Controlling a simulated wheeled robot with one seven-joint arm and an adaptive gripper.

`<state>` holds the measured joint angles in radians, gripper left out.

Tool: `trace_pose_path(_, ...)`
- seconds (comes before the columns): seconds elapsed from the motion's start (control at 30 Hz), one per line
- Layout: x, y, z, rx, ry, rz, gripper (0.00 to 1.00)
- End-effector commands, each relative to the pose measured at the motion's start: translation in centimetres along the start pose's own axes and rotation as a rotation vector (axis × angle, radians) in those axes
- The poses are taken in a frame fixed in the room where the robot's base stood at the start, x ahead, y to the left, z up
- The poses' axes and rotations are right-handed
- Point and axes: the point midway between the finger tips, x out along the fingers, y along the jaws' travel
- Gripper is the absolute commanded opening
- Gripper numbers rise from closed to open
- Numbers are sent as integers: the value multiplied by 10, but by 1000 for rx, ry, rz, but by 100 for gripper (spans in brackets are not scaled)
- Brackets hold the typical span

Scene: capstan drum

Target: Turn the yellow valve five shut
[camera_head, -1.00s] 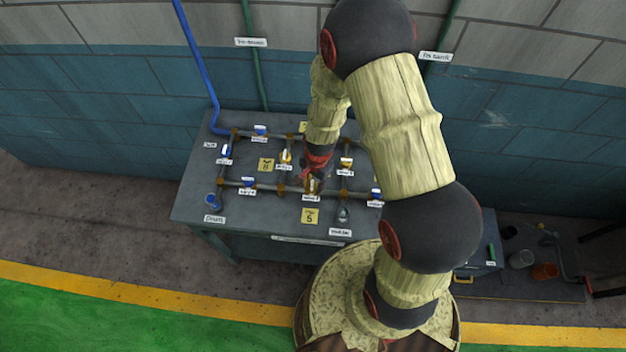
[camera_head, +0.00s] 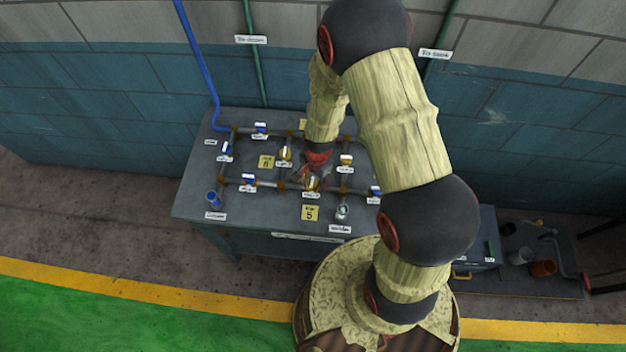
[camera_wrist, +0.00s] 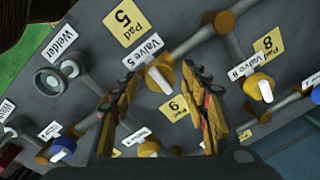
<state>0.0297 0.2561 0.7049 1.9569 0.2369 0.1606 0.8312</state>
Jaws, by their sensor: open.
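Valve five (camera_head: 312,184) is a yellow valve with a white handle on the front pipe of the bench, just behind the yellow pad marked 5 (camera_head: 310,214). In the wrist view valve five (camera_wrist: 160,72) sits by its "Valve 5" label, and its white handle appears to lie across the pipe. My gripper (camera_head: 313,174) is open above and just behind the valve. In the wrist view the open fingers (camera_wrist: 160,80) stand either side of the valve, with a gap to each. I cannot tell how far the fingertips are above the handle.
Another yellow valve, labelled 8 (camera_wrist: 258,87), stands close to the right finger in the wrist view. Several blue and yellow valves and pipes crowd the grey bench (camera_head: 190,190). The welder outlet (camera_head: 342,212) is to the right of pad 5.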

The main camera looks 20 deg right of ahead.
Motion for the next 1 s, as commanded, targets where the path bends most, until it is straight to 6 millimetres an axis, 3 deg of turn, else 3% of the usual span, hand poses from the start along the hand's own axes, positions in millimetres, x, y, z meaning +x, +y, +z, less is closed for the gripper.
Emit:
trace_pose_path(0.43, -10, -1, 0, -2, 0, -2, 49)
trace_pose_path(0.8, -80, -1, -1, -1, 2, -3, 49)
trace_pose_path(1.0, -109, -1, 0, 0, 1, -2, 49)
